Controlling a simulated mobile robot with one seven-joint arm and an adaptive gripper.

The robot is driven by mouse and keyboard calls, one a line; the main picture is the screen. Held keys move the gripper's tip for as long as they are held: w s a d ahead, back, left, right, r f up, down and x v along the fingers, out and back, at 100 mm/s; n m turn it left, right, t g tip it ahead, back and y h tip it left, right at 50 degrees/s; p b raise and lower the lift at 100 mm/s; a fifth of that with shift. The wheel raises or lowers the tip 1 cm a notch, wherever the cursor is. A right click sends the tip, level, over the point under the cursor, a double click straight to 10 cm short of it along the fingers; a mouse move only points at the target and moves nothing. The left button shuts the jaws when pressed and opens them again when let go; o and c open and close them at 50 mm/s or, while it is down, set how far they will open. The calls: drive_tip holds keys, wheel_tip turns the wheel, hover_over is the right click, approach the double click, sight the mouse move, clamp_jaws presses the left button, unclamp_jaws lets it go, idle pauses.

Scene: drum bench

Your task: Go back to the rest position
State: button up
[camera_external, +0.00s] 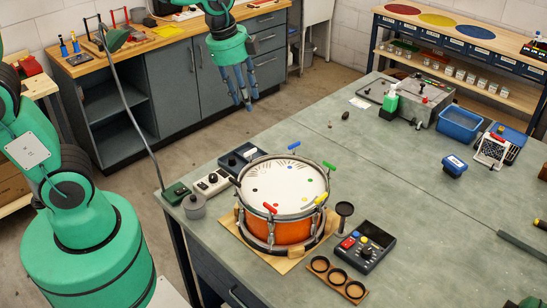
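My gripper (240,86) hangs in the air at the upper middle, fingers pointing down, in front of the grey cabinets. It is left of and apart from the drum bench (340,150). Its blue-grey fingers look spread apart with nothing seen between them. The orange drum (292,231) with a white head stands on a wooden board on the bench. Coloured handles, blue, green, red and yellow, stick out around its rim. My green arm base is at the left.
A blue bin (460,125) stands at the right. The floor below my gripper is clear.

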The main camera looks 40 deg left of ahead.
drive_tip(key=s+a+n+t+b, duration=0.3)
drive_tip(key=s+a+n+b, duration=0.1)
drive_tip(key=s+a+n, duration=1.1)
drive_tip(key=shift+s+f+n+y, duration=0.4)
drive_tip(key=shift+s+n, duration=0.75)
drive_tip(key=shift+n, duration=0.55)
drive_tip(key=shift+a, duration=0.1)
